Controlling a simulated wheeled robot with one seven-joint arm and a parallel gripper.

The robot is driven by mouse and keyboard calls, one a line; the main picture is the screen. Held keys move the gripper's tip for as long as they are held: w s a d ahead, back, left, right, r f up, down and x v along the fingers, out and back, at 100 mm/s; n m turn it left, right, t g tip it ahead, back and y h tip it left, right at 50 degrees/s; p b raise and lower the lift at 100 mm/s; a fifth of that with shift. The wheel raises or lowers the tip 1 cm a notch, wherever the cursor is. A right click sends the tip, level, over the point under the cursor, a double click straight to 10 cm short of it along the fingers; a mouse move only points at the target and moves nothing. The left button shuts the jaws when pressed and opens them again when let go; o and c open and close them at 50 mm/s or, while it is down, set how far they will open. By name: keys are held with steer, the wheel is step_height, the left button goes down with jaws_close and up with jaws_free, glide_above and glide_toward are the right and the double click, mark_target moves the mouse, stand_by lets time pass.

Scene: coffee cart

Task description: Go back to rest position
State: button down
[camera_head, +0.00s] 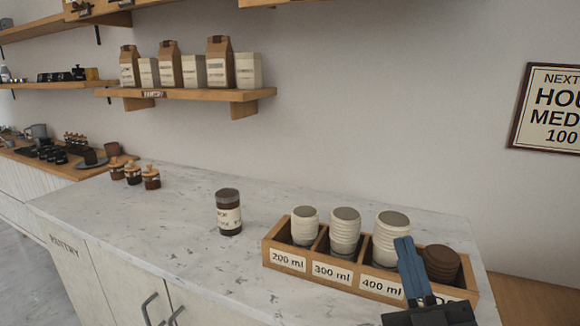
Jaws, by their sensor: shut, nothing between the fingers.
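My gripper (404,242) is at the lower right, with its blue fingers together and nothing visible between them. Its black body (432,315) is at the bottom edge of the picture. The fingers overlap the right part of the wooden cup box (346,281) in the view. I cannot tell whether they touch it.
The box holds pale cup stacks at 200 ml (305,225), 300 ml (345,232) and 400 ml (391,236), plus brown lids (441,262). A labelled jar (229,212) stands left of it. The marble counter (165,220) is mostly clear. A shelf (190,94) hangs above.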

steer(key=s+d+f+m+g+h, duration=0.1)
steer(key=s+f+m+g, duration=0.1)
steer(key=s+f, duration=0.45)
steer(key=s+d+f+m+g+h, duration=0.1)
steer(key=s+f+m+g, duration=0.2)
steer(key=s, duration=0.7)
steer(key=s+d+f+m+g+h, duration=0.1)
steer(key=s+d+f+g, duration=0.1)
steer(key=s+f, duration=0.55)
steer(key=s+d+g, duration=0.2)
steer(key=s+g, duration=0.1)
steer(key=s, duration=0.8)
steer(key=shift+s+d+r, duration=0.15)
steer(key=shift+d+r, duration=0.2)
steer(key=shift+r, duration=0.05)
